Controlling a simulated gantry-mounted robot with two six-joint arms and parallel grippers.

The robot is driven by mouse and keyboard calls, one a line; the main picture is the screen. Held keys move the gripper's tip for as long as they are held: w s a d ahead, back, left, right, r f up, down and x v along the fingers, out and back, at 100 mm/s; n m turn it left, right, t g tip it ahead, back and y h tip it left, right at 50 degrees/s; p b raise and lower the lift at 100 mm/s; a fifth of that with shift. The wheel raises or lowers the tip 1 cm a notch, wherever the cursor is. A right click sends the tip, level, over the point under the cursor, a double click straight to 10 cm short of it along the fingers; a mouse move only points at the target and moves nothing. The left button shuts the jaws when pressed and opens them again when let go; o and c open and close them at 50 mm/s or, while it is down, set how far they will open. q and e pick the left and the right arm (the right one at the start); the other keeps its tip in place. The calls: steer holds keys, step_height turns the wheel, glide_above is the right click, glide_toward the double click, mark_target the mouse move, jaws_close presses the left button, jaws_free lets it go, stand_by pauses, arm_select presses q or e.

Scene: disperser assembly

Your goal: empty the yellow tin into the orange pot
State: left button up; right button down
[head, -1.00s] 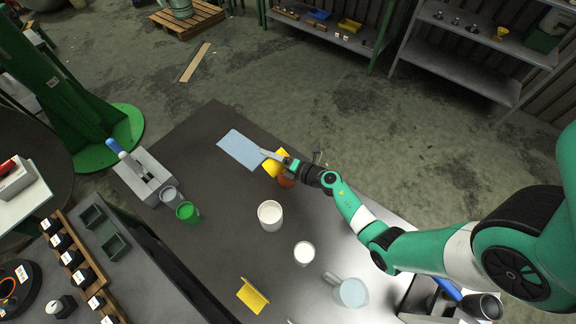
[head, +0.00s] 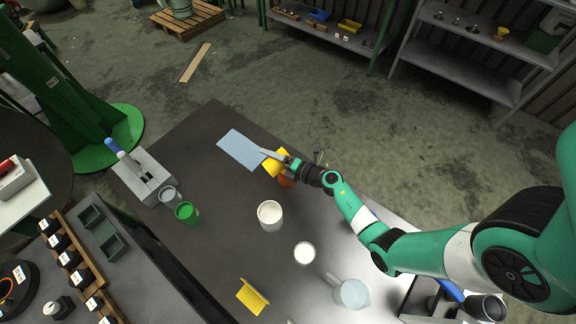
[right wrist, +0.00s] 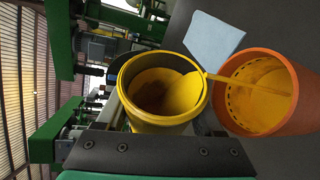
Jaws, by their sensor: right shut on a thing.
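My right gripper (head: 275,157) is shut on the yellow tin (head: 279,155), which it holds tilted above the orange pot (head: 287,181). In the right wrist view the yellow tin (right wrist: 135,72) fills the middle, with yellow contents inside. A thin yellow stream runs from its rim into the orange pot (right wrist: 300,112), which stands beside it. Yellow material shows inside the pot. In the head view the arm and tin hide most of the pot. My left gripper is not in view.
A light blue sheet (head: 241,149) lies behind the pot. A large white tin (head: 270,216), a smaller white one (head: 304,253), a green tin (head: 188,214), a clear jug (head: 352,293) and a yellow angled piece (head: 252,296) stand on the dark table (head: 220,250).

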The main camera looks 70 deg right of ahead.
steer(key=shift+f+m+b, duration=0.3)
steer(key=shift+m+b, duration=0.2)
steer(key=shift+b, duration=0.65)
stand_by(0.9)
steer(key=shift+s+d+r+m+t+y, duration=0.15)
steer(key=shift+r+m+t, duration=0.2)
steer(key=shift+m, duration=0.2)
steer(key=shift+w+d+r+m+t+y, duration=0.15)
steer(key=shift+r+m+t, duration=0.15)
steer(key=shift+m, duration=0.25)
stand_by(2.4)
steer(key=shift+a, duration=0.1)
